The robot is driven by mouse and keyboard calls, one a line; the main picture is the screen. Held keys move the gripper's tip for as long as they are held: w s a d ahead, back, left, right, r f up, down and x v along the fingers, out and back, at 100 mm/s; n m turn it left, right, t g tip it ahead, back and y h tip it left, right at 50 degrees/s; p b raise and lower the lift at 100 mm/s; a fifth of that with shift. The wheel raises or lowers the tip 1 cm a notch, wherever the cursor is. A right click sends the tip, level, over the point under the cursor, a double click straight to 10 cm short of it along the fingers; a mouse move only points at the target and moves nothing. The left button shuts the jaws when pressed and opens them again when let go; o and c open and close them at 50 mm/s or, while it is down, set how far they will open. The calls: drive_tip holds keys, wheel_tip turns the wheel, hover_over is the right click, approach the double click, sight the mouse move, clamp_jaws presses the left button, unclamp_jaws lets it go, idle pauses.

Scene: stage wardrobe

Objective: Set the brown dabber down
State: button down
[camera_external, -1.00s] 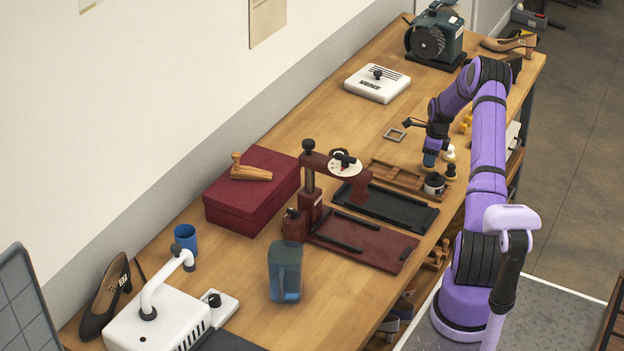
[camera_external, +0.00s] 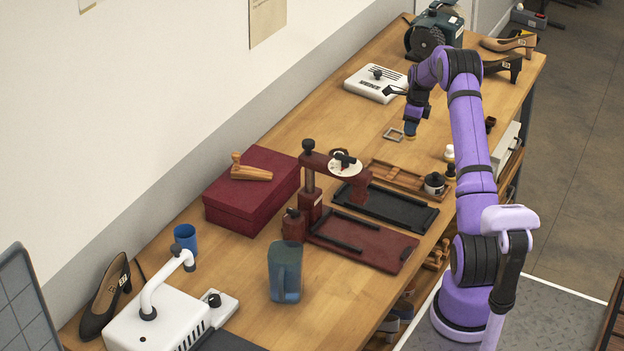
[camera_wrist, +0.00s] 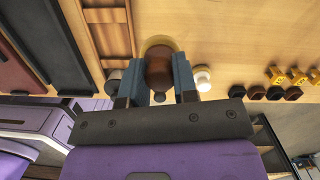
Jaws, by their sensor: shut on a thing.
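A white dabber (camera_external: 449,153), a black one (camera_external: 450,172) and a dark-lidded jar (camera_external: 434,184) stand nearer the front edge. A wooden tray (camera_external: 385,168) and a white device (camera_external: 377,83) are nearby. Bare wood (camera_external: 340,120) lies to the left.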

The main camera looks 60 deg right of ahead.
wheel_tip(320, 180, down, 10)
drive_tip(key=shift+w+r, duration=0.1)
drive_tip(key=shift+r, duration=0.05)
idle(0.3)
drive_tip(key=c, duration=0.9)
unclamp_jaws()
